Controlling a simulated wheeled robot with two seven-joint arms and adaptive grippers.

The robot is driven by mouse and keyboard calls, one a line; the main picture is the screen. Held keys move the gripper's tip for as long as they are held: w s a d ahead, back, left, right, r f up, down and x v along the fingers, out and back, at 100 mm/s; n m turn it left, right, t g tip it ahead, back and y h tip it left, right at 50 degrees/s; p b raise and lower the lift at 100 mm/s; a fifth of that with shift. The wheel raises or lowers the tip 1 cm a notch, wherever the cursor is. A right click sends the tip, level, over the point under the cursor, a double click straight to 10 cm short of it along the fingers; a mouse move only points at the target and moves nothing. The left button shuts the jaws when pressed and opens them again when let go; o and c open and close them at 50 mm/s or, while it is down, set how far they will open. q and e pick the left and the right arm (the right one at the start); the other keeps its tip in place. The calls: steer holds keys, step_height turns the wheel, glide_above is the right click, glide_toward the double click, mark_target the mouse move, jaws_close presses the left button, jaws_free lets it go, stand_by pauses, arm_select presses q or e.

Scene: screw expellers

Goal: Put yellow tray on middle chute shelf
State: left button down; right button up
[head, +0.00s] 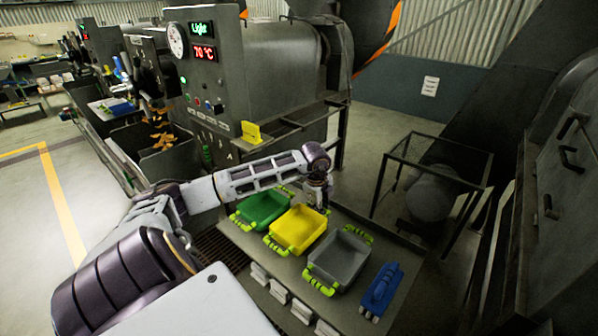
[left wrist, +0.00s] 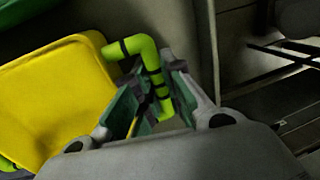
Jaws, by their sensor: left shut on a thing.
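The yellow tray (head: 298,229) has bright green handles and sits on the grey table, between a green tray and a grey tray. My left gripper (head: 318,202) is at the tray's far right side. In the left wrist view, the gripper's fingers (left wrist: 152,72) are shut around the bright green handle (left wrist: 150,62) of the yellow tray (left wrist: 58,98). The tray looks level and appears to rest on the table. I cannot tell for sure which part of the scene is the middle chute shelf. My right gripper is not in view.
A green tray (head: 262,212) stands left of the yellow one, a grey tray (head: 338,262) right of it. A blue object (head: 381,288) lies at the table's right.

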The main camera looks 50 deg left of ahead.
arm_select(q)
steer(key=shift+r, duration=0.2)
steer(key=shift+r, duration=0.5)
step_height(320, 180, up, 27)
steer(key=shift+f, duration=0.2)
stand_by(0.9)
stand_by(0.7)
